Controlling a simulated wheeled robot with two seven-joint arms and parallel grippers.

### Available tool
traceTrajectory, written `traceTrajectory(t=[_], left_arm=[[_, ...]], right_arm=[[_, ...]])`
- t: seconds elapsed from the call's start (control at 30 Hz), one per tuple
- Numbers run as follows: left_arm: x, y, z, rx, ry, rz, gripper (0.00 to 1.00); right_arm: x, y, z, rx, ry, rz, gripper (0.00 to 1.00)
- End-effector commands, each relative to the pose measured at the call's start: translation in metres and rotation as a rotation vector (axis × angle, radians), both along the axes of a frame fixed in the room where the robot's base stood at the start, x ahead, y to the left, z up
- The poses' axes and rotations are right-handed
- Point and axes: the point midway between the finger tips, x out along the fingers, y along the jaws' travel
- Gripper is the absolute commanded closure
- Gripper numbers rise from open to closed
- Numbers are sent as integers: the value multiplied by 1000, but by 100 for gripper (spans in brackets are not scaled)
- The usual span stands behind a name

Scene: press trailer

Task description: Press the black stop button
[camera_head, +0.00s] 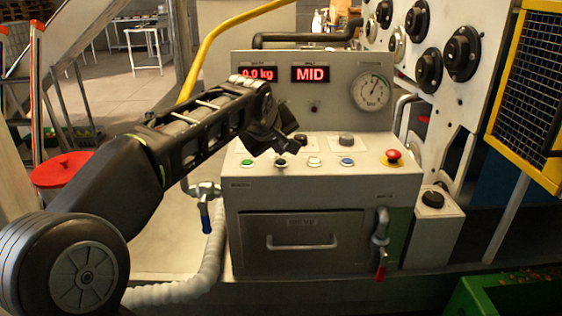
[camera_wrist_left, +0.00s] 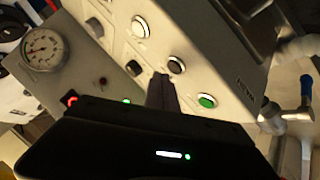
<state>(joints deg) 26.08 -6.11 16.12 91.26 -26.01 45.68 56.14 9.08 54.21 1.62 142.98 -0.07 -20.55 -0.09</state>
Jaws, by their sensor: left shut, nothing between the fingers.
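The black stop button (camera_head: 281,162) sits on the sloped top of a grey control box, between a green button (camera_head: 247,163) and a white button (camera_head: 314,161). In the left wrist view the black button (camera_wrist_left: 176,66) shows as a dark cap in a pale ring, with the green button (camera_wrist_left: 207,100) beside it. My left gripper (camera_head: 288,145) is shut and empty, pointing down just above the black button. In the left wrist view its fingertips (camera_wrist_left: 162,84) are close beside the black button; I cannot tell whether they touch it. My right gripper is not in view.
A blue button (camera_head: 347,162) and a red emergency stop (camera_head: 393,157) are further right on the box. A dial gauge (camera_head: 371,91) and red displays (camera_head: 310,74) stand behind. A blue-handled valve (camera_head: 205,205) and hose (camera_head: 190,285) are at left; a yellow-framed guard (camera_head: 530,90) is at right.

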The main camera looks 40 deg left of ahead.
Motion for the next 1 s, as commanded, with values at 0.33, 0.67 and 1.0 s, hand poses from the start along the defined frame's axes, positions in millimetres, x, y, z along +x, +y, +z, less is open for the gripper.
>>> traceTrajectory(t=[0.33, 0.67, 1.0], left_arm=[[0, 0, 0, 0, 0, 0, 100], [0, 0, 0, 0, 0, 0, 100], [0, 0, -8, 0, 0, 0, 100]], right_arm=[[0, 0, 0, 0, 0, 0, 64], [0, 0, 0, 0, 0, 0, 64], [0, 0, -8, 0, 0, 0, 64]])
